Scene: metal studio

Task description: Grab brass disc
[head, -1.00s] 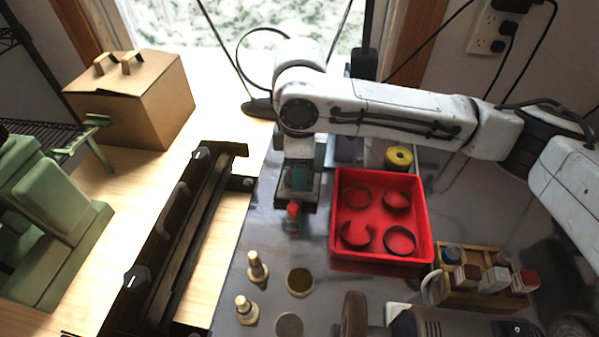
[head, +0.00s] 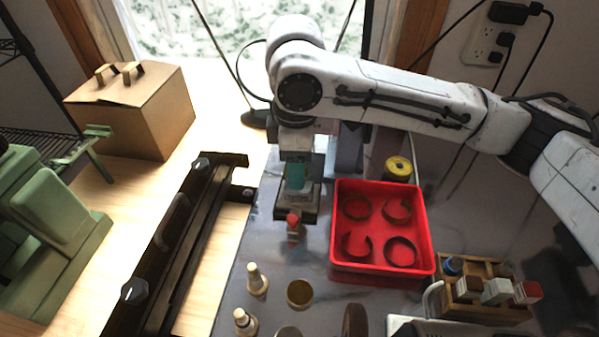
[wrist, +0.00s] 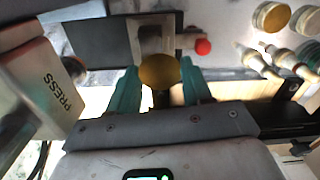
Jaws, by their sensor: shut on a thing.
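My gripper (wrist: 160,85) has its teal fingers shut on a brass disc (wrist: 159,71), which shows between the fingertips in the wrist view. In the head view my gripper (head: 296,183) points down left of the red tray, and the held disc is hidden there. A second brass disc (head: 299,293) lies flat on the metal bench; it also shows at the top right of the wrist view (wrist: 271,17). A pale disc (head: 288,331) lies near it, cut by the frame edge.
A red knob (head: 293,222) stands just below my gripper. The red tray (head: 384,275) holds several dark rings. Two brass-and-white fittings (head: 257,280) stand at the front. A black rail (head: 170,245) runs along the left. A PRESS-marked block (wrist: 40,90) shows in the wrist view.

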